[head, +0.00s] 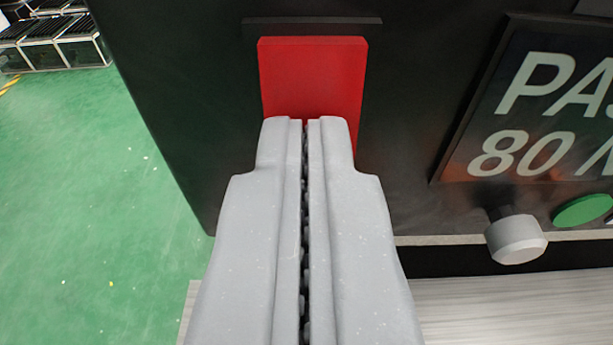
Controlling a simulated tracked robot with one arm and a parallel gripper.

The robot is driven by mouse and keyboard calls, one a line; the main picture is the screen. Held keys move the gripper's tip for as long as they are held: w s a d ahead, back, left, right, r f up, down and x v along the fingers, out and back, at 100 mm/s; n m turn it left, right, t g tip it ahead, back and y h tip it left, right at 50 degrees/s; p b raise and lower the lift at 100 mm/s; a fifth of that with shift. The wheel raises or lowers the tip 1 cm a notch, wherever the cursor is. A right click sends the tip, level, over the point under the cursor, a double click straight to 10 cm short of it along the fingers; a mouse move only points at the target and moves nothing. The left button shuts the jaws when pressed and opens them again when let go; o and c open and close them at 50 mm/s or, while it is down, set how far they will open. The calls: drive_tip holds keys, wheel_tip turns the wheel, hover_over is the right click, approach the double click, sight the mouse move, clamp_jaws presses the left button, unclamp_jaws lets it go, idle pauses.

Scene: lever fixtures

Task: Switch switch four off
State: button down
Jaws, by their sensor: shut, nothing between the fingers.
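A red rectangular switch paddle (312,75) sits in a dark mount on the face of a black panel (190,60), at the top middle of the head view. No number shows on it, so I cannot tell whether it is switch four. My gripper (305,122) is shut and empty, pointing at the red paddle. Its fingertips overlap the paddle's lower part and hide it. I cannot tell whether they touch it.
A display (545,110) reading "PAS" and "80", cut off, is at the right. Below it are a grey knob (516,239) and a green button (582,210). A pale ledge (520,310) lies below. Green floor (80,200) is open at the left, with racks (55,40) far behind.

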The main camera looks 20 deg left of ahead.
drive_tip(key=shift+w+a+f+t+y+p, duration=0.1)
drive_tip(key=shift+w+t+y+p, duration=0.15)
drive_tip(key=shift+t, duration=0.6)
drive_tip(key=shift+w+a+f+t+y+p, duration=0.1)
drive_tip(key=shift+t+y+p, duration=0.2)
drive_tip(key=shift+t, duration=0.55)
drive_tip(key=shift+r, duration=0.35)
drive_tip(key=shift+s+d+f, duration=0.1)
drive_tip(key=shift+f, duration=0.1)
drive_tip(key=f+p+v, duration=0.1)
drive_tip(key=p+v, duration=0.1)
drive_tip(key=v, duration=1.2)
drive_tip(key=shift+f+p, duration=0.15)
drive_tip(key=shift+p, duration=0.25)
